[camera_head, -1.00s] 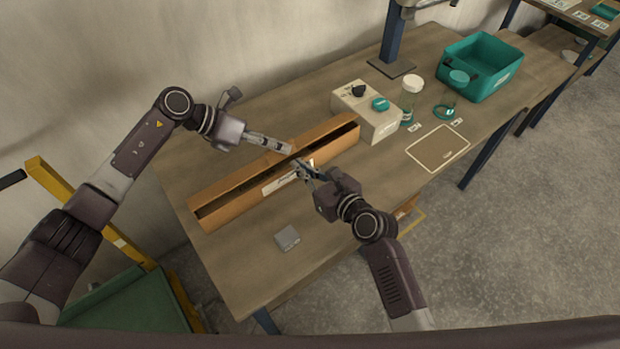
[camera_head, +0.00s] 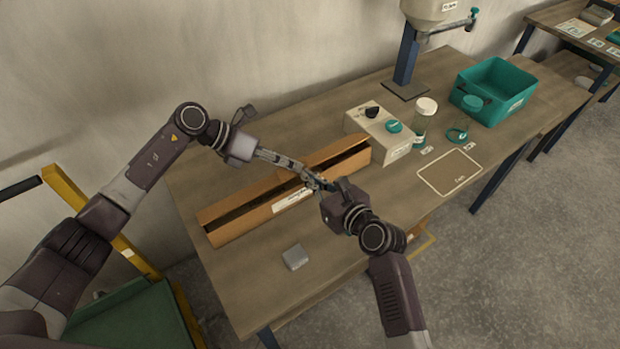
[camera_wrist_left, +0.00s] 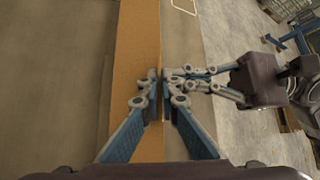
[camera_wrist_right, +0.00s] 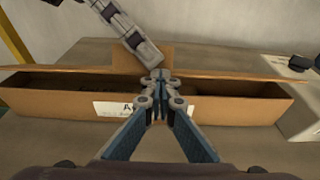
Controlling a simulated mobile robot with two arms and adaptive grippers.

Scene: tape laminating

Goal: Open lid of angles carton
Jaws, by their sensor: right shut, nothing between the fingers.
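The angles carton (camera_head: 233,229) is a long brown box lying on the bench, with a dark gap along its top. Its front wall (camera_wrist_right: 235,110) carries a white label (camera_wrist_right: 115,108). A brown flap (camera_wrist_right: 125,61) stands up at mid-length behind the gap in the right wrist view. My left gripper (camera_wrist_left: 160,82) is over the carton's long edge at mid-length; its fingertips are close together, and whether cardboard is between them is unclear. My right gripper (camera_wrist_right: 159,80) is shut and empty at mid-length of the front side. The two grippers' tips nearly meet, also in the head view.
A grey block (camera_head: 294,257) lies in front of the carton. Bare bench (camera_head: 350,255) lies near the front edge.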

